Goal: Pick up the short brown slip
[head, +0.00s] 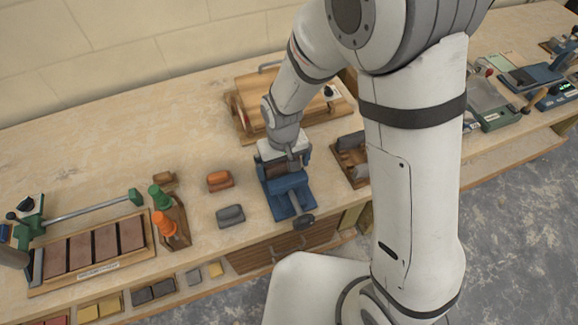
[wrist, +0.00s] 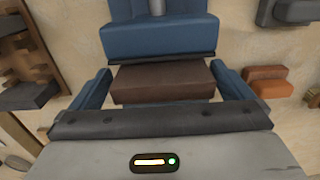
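A brown slip (wrist: 162,82) lies crosswise against the blue jaw of a blue vise (wrist: 160,38) in the wrist view. In the head view the vise (head: 288,195) stands near the bench's front edge, and the brown slip (head: 275,171) shows only partly under my gripper (head: 284,158). In the wrist view my gripper (wrist: 163,90) is open, with one blue finger near each end of the slip. A narrow gap shows at each end. A smaller brown slip (head: 163,179) lies on the bench to the left.
An orange slip (head: 219,180) and a grey slip (head: 230,215) lie left of the vise. A wooden tray (head: 342,168) with grey pieces is close on the right. A wooden board (head: 245,105) stands behind. Orange (head: 164,226) and green bottles stand farther left.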

